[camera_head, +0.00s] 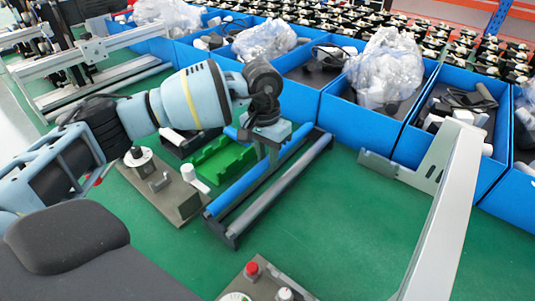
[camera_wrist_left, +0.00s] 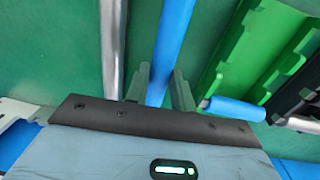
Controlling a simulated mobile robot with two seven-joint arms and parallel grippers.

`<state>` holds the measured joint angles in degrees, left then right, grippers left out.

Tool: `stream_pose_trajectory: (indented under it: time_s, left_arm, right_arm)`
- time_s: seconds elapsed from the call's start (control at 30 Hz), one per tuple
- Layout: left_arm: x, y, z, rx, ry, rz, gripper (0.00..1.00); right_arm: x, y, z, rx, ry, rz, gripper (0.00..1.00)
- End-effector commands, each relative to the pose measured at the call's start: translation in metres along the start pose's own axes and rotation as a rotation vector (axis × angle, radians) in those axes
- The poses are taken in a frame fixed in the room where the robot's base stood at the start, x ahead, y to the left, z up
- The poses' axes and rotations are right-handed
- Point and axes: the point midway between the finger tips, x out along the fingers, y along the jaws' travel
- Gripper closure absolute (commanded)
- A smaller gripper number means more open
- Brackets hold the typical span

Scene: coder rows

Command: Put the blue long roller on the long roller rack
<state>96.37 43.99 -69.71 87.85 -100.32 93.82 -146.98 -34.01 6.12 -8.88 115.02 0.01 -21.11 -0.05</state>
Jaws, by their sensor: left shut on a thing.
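The blue long roller (camera_head: 242,183) lies slantwise along the long roller rack (camera_head: 233,240), a dark frame that also carries a grey roller (camera_head: 275,188) parallel to it. My left gripper (camera_head: 268,150) reaches down over the far half of the blue roller. In the left wrist view the blue long roller (camera_wrist_left: 171,40) runs between the two fingers (camera_wrist_left: 160,92), which are shut on it. Its ends are at the rack's end pieces; I cannot tell whether it rests fully in them. My right gripper is not in view.
A green notched holder (camera_head: 222,163) is just left of the rack, with a short blue roller (camera_wrist_left: 236,109) near it. A grey fixture plate (camera_head: 165,190) stands further left. Blue bins (camera_head: 350,122) line the back.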

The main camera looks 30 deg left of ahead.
Motion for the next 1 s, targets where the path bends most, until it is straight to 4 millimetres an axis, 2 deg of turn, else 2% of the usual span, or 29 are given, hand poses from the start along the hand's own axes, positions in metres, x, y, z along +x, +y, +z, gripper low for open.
stream_pose_trajectory:
  time_s: [0.13, 0.87, 0.9, 1.0]
  left_arm:
    - [0.0056, -0.0004, -0.0001, 0.000, 0.000, 0.004, 1.00]
    - [0.0086, -0.0007, -0.0002, 0.000, 0.001, 0.004, 1.00]
    - [0.0083, -0.0007, -0.0002, 0.000, 0.001, 0.004, 0.72]
    - [0.0081, -0.0006, -0.0002, 0.000, 0.001, 0.004, 0.59]
  right_arm:
    - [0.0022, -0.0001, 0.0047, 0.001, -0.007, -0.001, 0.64]
    - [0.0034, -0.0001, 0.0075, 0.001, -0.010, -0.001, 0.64]
    - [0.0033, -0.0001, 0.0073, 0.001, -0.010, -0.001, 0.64]
    - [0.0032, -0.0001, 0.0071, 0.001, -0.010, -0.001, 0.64]
